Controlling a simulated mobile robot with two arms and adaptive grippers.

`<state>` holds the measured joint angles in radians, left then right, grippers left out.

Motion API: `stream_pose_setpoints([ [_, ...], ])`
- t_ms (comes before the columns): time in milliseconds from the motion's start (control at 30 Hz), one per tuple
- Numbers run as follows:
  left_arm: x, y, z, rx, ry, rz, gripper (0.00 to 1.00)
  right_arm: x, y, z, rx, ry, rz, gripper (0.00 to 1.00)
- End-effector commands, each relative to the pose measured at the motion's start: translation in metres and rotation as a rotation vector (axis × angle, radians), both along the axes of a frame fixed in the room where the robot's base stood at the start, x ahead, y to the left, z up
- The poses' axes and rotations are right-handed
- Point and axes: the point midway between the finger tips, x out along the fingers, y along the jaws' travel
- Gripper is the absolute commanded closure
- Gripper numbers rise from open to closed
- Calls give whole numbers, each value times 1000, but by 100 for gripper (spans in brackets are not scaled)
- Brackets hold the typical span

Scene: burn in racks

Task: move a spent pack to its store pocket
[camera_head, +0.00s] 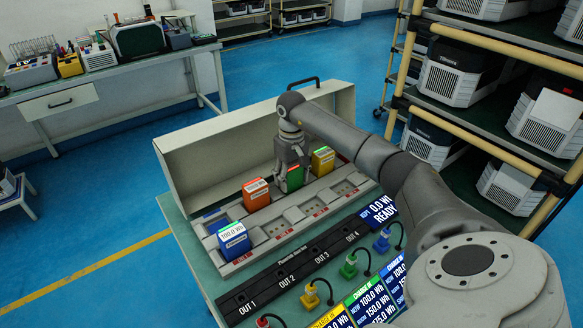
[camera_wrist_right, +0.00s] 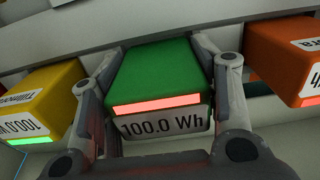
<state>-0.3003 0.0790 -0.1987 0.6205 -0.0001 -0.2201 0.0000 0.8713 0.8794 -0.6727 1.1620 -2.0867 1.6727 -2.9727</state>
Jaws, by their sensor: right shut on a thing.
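The green pack (camera_head: 294,179) sits between the orange pack (camera_head: 256,195) and the yellow pack (camera_head: 322,161) at the open case's tray. My right gripper (camera_head: 291,163) points down and is shut on the green pack, one finger on each side. In the right wrist view the green pack (camera_wrist_right: 160,75) has a lit red strip and a "100.0 Wh" label. There the yellow pack (camera_wrist_right: 38,100) shows a green strip and the orange pack (camera_wrist_right: 293,60) a red one. A blue pack (camera_head: 233,240) stands at the tray's near-left end. Whether the green pack is lifted, I cannot tell. My left gripper is out of view.
The case's raised lid (camera_head: 215,148) stands behind the packs. Empty pockets (camera_head: 315,207) lie in front of the gripper. A black panel marked OUT (camera_head: 290,275), coloured plugs (camera_head: 310,297) and screens (camera_head: 370,298) are nearer. A rack (camera_head: 480,110) stands right.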

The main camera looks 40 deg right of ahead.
Motion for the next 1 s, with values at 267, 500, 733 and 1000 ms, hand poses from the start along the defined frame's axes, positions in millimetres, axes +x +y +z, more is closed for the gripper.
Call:
stream_pose_setpoints([
  [267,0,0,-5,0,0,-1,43,1,0,-5,0,-3,-1,88],
  [500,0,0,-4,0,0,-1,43,0,0,-4,0,-2,-1,20],
  [733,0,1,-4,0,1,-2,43,-1,0,-6,0,2,0,20],
  [1000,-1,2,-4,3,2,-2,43,1,0,17,0,-4,0,20],
])
